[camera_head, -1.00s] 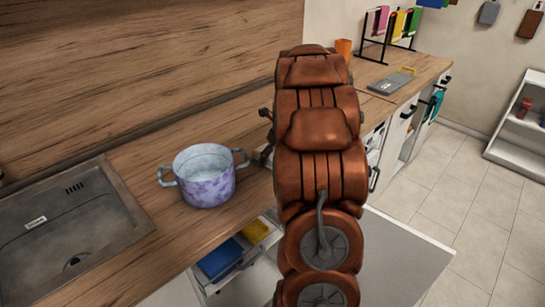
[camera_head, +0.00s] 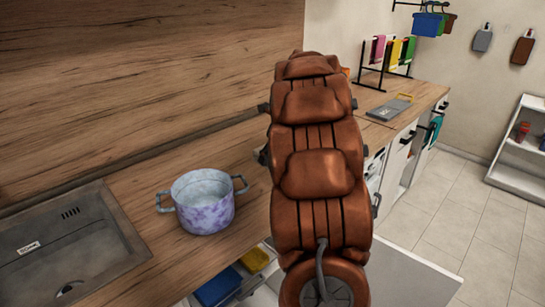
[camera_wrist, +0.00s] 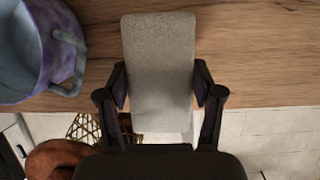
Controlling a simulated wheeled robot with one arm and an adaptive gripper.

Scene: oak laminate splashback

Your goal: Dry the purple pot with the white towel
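The purple pot (camera_head: 208,214) is a mottled purple and pale blue two-handled pot, upright on the wooden counter right of the sink; its inside looks empty. In the wrist view its side and one handle show at the upper left (camera_wrist: 57,45). The white towel (camera_wrist: 160,45) shows as a flat, off-white rectangular piece between the fingers of my gripper (camera_wrist: 160,85). The fingers press on its two sides. The towel is just right of the pot, apart from it, over the counter edge in the wrist view. In the head view my brown arm hides the gripper and towel.
The sink (camera_head: 55,245) is at the left. An open drawer with blue and yellow items (camera_head: 222,285) is below the counter. A grey board (camera_head: 388,109) and a rack (camera_head: 385,60) stand farther along the counter (camera_head: 165,160). The wooden splashback (camera_head: 140,70) rises behind.

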